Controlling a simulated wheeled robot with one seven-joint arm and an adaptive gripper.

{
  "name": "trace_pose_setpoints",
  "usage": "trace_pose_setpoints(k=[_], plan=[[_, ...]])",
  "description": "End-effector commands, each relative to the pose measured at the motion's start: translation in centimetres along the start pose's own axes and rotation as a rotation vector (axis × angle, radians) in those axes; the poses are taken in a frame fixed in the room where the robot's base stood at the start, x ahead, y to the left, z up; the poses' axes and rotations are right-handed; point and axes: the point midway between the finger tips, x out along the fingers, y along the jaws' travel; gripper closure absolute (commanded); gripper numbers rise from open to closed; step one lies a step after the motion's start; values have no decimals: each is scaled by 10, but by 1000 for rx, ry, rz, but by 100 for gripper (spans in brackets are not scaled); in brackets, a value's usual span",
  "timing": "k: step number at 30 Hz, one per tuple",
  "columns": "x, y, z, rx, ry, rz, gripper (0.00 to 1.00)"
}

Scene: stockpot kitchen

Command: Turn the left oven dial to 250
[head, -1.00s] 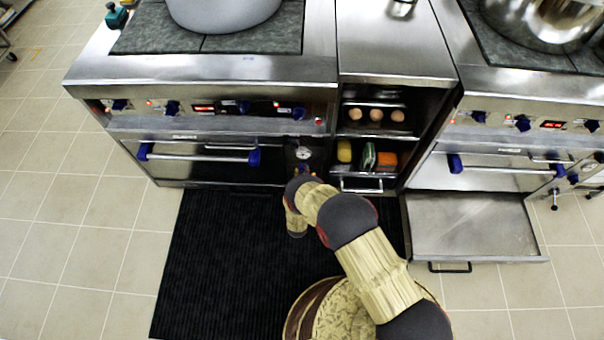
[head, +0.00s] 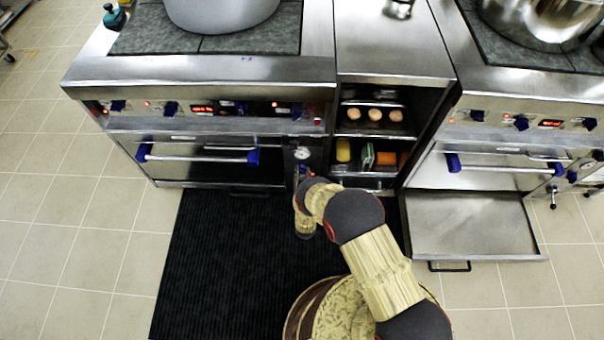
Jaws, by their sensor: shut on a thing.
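The left oven (head: 205,152) has a steel door with a bar handle with blue ends. A narrow panel at the right of the door bears a small round white gauge (head: 302,153). A blue part, apparently the left oven dial, lies just below the gauge, mostly hidden by my arm. My gripper (head: 298,174) is at this panel, below the gauge, and appears shut on the dial. My wrist covers most of the jaws, and the dial's mark and number cannot be read.
Blue knobs and red displays line the panel above the oven door. A shelf unit (head: 372,185) with eggs and packets stands right of the panel. A black mat (head: 225,270) covers the floor in front.

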Motion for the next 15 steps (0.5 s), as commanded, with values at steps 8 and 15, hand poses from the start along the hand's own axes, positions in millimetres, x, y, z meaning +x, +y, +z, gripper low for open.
trace_pose_setpoints(k=[8,15], plan=[[-2,3,3,259,14,-25,96],[-2,4,5,484,30,-49,96]])
